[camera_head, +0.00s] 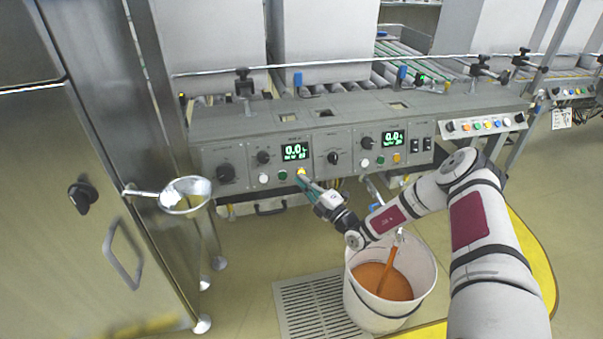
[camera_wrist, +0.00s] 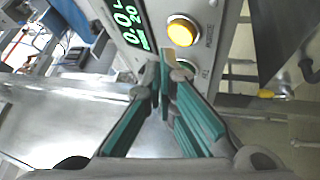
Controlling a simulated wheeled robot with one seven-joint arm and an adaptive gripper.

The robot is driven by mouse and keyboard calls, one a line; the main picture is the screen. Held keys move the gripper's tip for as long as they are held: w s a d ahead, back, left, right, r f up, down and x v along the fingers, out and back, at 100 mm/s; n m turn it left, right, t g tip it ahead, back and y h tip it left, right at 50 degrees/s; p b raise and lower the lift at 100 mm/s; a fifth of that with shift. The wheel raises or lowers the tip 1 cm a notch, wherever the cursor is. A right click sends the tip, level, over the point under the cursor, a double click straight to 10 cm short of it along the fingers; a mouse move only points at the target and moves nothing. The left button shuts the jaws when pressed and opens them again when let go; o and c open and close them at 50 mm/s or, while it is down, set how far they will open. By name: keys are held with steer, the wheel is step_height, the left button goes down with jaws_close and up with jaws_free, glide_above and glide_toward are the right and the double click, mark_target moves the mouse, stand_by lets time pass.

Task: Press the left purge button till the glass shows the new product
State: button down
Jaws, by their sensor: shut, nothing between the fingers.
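The left control panel (camera_head: 277,158) has a green display and a yellow button (camera_head: 301,171) at its lower right. In the wrist view the yellow button (camera_wrist: 182,32) looks bright, with a label beside it. My gripper (camera_head: 303,181) is shut and empty, its green fingertips just below this button. In the wrist view the fingertips (camera_wrist: 165,62) lie close to the button's edge; I cannot tell whether they touch it. An orange-brown stream (camera_head: 390,262) runs from a spout (camera_head: 399,238) into a white bucket (camera_head: 362,299) holding orange-brown liquid. I cannot clearly identify the glass.
A right panel (camera_head: 393,148) has its own yellow button (camera_head: 397,158). A round metal-rimmed fitting (camera_head: 186,195) projects from the steel cabinet (camera_head: 75,190) at left. A floor grate (camera_head: 318,305) lies beside the bucket. My arm passes above and right of the bucket.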

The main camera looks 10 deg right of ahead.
steer(key=s+p, duration=0.1)
steer(key=s+r+p, duration=0.1)
steer(key=s, duration=0.1)
steer(key=s+p, duration=0.1)
steer(key=shift+s+r, duration=0.15)
steer(key=shift+r, duration=0.1)
